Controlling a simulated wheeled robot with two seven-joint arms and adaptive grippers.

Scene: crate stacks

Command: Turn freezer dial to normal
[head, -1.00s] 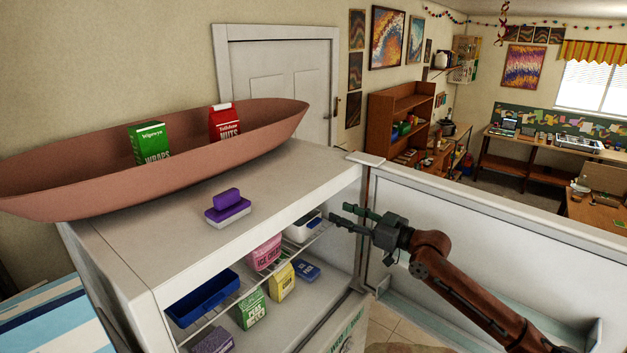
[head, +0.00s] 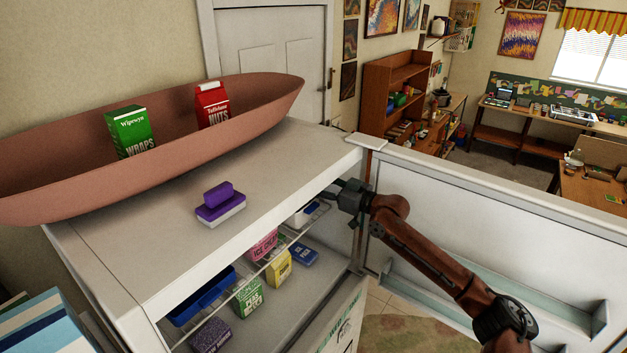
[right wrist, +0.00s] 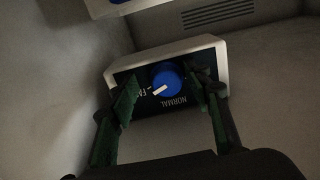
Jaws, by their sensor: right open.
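The freezer dial is a blue round knob (right wrist: 166,82) with a white pointer, on a dark panel in a white housing (right wrist: 213,52). The panel reads NORMAL and, partly hidden, a word starting "FA"; the pointer lies toward the "FA" side. My right gripper (right wrist: 166,92) is open, its green-padded fingers on either side of the knob; I cannot tell whether they touch it. In the head view my right gripper (head: 343,192) reaches into the open freezer (head: 290,160) at its upper right, fingertips mostly hidden, beside the white housing. My left gripper is not in view.
Cartons, including a green one (head: 248,298), and a blue tray (head: 195,300) sit inside. A long pink bowl (head: 60,185) with two cartons and a purple-and-white container (head: 220,208) rest on top.

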